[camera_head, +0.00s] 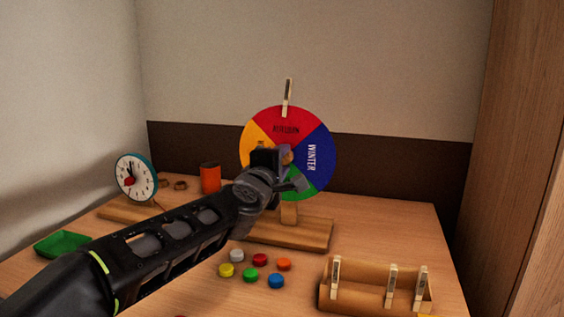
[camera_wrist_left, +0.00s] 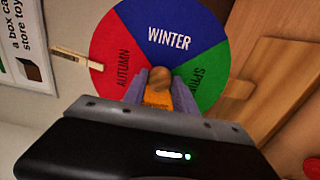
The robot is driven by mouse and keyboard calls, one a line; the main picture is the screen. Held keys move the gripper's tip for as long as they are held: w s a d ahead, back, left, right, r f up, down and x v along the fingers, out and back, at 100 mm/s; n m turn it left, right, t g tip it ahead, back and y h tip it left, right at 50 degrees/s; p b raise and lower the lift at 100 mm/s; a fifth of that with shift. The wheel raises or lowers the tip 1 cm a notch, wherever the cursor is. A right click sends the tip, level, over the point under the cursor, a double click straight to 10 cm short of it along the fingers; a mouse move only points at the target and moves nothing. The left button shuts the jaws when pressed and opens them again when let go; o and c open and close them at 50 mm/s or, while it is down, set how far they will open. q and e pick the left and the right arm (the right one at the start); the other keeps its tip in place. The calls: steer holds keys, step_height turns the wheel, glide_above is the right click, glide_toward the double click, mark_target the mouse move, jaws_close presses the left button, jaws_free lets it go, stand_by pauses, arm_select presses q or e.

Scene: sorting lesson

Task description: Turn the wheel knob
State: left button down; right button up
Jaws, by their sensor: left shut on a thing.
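The season wheel (camera_head: 318,136) stands upright on a wooden base (camera_head: 300,233) towards the back of the table. It has red, blue, green and orange sectors; AUTUMN is at the top and WINTER at the right in the head view. A clothespin (camera_head: 287,97) is at its top edge. My left gripper (camera_head: 283,160) is in front of the wheel's centre. In the left wrist view its fingers (camera_wrist_left: 161,88) are shut on the round wooden knob (camera_wrist_left: 158,80). The wheel (camera_wrist_left: 165,30) fills the upper part there. My right gripper is not in view.
A toy clock (camera_head: 135,177), an orange cup (camera_head: 210,178) and a green tray (camera_head: 63,244) are at the left. Several coloured discs (camera_head: 251,274) lie in front of the wheel base. A wooden holder with clothespins (camera_head: 365,290) is at the front right.

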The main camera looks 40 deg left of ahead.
arm_select(q)
steer(key=c, duration=1)
jaws_free()
steer(key=p+v, duration=0.1)
steer(key=v, duration=0.6)
steer(key=shift+s+p, duration=0.4)
steer(key=shift+d, duration=0.1)
